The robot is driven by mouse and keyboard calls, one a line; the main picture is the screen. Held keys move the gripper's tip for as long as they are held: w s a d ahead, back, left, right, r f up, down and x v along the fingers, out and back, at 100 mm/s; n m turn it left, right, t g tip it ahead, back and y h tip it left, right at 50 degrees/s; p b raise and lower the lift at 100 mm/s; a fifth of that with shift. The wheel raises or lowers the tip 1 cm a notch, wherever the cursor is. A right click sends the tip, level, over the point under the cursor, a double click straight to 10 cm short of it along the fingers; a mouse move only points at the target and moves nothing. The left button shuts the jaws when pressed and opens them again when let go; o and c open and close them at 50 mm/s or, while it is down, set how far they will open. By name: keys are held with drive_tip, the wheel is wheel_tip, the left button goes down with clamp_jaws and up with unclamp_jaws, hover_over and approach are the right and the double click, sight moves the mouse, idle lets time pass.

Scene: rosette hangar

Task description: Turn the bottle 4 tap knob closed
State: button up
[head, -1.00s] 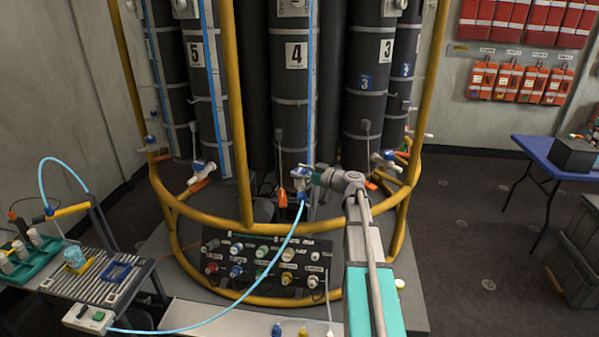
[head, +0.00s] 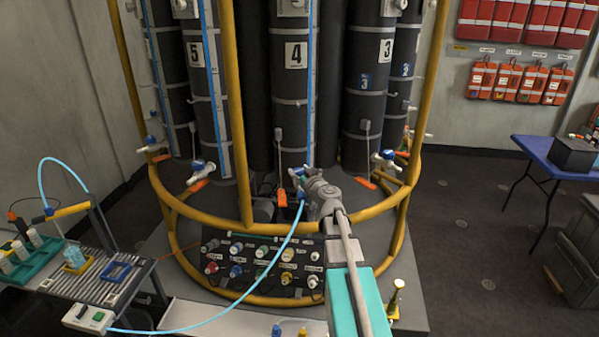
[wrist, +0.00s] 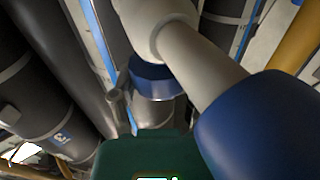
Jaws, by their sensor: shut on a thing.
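Bottle 4 (head: 292,110) is a tall dark cylinder with a white "4" label, standing in the middle of the rack. Its tap (head: 298,172) sits low on its front, with a blue and white part showing. My gripper (head: 304,178) is at this tap, shut on its knob; the gripper and arm hide most of the knob in the head view. In the wrist view, a pale tap body with a blue collar (wrist: 153,82) and a large blue part (wrist: 258,125) fill the middle and right. A dark green block lies along the bottom edge. The knob's angle cannot be read.
A light blue hose (head: 270,265) runs from below the tap to a white box (head: 90,317) at the left. A yellow rail (head: 245,225) curves around the bottles. A panel of coloured knobs (head: 262,265) is below. Neighbouring taps (head: 200,170) stand at either side.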

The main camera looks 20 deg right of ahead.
drive_tip(key=shift+w, duration=0.1)
idle(0.3)
drive_tip(key=o, duration=1.2)
drive_tip(key=shift+c, duration=0.2)
drive_tip(key=s, duration=1.2)
drive_tip(key=shift+d, duration=0.1)
